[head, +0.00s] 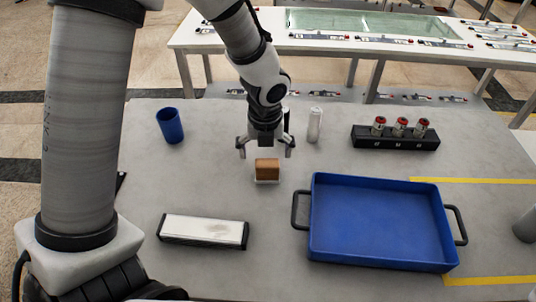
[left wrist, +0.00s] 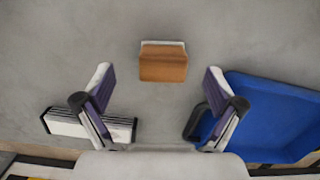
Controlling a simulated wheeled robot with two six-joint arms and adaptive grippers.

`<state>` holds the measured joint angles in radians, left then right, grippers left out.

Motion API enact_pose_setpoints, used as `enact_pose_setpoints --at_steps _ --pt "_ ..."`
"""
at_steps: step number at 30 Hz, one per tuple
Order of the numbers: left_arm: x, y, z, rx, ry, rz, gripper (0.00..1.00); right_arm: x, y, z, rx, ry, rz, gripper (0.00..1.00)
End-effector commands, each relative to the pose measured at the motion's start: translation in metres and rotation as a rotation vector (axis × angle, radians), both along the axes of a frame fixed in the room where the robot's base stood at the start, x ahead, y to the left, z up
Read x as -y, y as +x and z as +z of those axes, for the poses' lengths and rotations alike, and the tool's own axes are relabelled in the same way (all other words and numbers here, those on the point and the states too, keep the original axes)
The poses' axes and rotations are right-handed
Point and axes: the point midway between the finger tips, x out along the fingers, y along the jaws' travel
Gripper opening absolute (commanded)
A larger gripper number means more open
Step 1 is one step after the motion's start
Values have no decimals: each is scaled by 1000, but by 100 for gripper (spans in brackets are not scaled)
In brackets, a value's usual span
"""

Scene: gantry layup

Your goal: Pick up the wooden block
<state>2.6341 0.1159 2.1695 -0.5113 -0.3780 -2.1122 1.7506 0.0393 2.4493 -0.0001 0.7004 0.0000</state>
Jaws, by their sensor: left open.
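The wooden block (head: 267,168) is orange-brown and sits on a small white base on the grey table, near the middle of the head view. In the left wrist view the wooden block (left wrist: 163,65) lies beyond the fingertips, centred between them. My left gripper (head: 266,152) is open and empty, pointing down above and just behind the block in the head view. Its two spread fingers (left wrist: 160,82) also show in the left wrist view. I see no contact between fingers and block. My right gripper is not in view.
A blue tray (head: 380,262) with black handles stands right of the block. A white-topped black bar (head: 204,230) lies front left. A blue cup (head: 170,125), a white cylinder (head: 315,125) and a black rack (head: 395,142) with red-topped vials stand behind. Table around the block is clear.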

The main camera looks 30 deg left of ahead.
Motion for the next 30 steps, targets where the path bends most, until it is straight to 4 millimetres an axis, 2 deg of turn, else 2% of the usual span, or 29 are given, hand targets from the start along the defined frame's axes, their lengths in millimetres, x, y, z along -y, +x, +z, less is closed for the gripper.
enact_pose_setpoints --at_steps 1,5,12,19,23,24,25,30 --pt "0 0 -11 -2 0 0 94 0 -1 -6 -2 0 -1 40" --pt "-1 2 -25 -2 0 0 94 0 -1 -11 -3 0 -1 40" --pt "-1 8 -67 -1 -2 0 94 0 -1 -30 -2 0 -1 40" --pt "-1 9 -67 1 -2 1 94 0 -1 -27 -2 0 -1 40" --pt "-1 9 -67 1 -1 1 48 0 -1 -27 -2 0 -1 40" --pt "-1 9 -67 1 -1 1 34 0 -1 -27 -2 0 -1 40" --pt "-1 9 -67 1 -1 1 27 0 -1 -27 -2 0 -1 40" --pt "-1 9 -67 0 -1 0 27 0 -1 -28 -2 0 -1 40"
